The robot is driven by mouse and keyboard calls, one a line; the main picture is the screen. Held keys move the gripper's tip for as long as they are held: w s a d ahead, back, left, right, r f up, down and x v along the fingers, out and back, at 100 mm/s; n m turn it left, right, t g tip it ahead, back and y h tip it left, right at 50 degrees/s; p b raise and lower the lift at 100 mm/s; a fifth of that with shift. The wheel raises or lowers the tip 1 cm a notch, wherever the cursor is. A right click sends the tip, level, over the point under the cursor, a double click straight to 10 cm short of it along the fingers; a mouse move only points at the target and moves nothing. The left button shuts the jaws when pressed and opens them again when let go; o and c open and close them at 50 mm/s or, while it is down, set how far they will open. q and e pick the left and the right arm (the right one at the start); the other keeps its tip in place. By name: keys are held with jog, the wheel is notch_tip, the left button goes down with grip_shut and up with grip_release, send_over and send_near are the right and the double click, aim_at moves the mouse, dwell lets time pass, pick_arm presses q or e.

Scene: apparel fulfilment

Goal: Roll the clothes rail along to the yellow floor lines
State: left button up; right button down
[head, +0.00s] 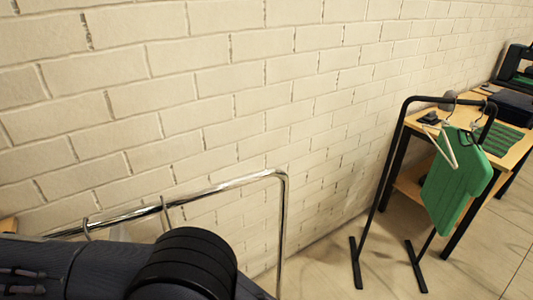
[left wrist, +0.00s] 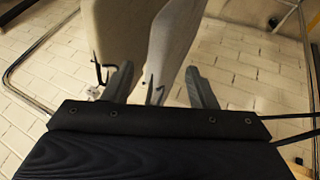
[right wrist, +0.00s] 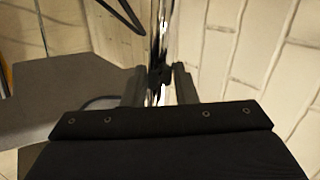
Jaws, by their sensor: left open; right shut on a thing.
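The chrome clothes rail (head: 284,225) stands at the lower left of the head view, close to the brick wall. Two hanger hooks (head: 165,215) show on its top bar. In the right wrist view my right gripper (right wrist: 160,88) is shut on an upright chrome tube (right wrist: 156,30) of the rail. In the left wrist view my left gripper (left wrist: 160,85) is open, with pale hanging garments (left wrist: 172,45) in front of and partly between its fingers. I cannot tell whether they touch. Neither gripper's fingers show in the head view. No yellow floor lines are in view.
A black garment stand (head: 388,160) with a green shirt (head: 455,180) stands to the right. Behind it is a wooden table (head: 515,155) with dark items. The brick wall (head: 240,90) runs along the back. Tiled floor (head: 480,270) is bare at the lower right.

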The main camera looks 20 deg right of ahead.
jog(key=shift+n+y, duration=0.3)
jog(key=shift+n, duration=0.1)
jog(key=a+p, duration=0.3)
jog(key=a+r+p, duration=0.1)
jog(key=a, duration=0.1)
jog(key=shift+s, duration=0.4)
jog(key=a+p, duration=0.2)
jog(key=p, duration=0.1)
jog(key=shift+s+a, duration=0.1)
jog(key=a+p, duration=0.2)
jog(key=a, duration=0.1)
jog(key=shift+s+f, duration=0.15)
jog(key=shift+f, duration=0.05)
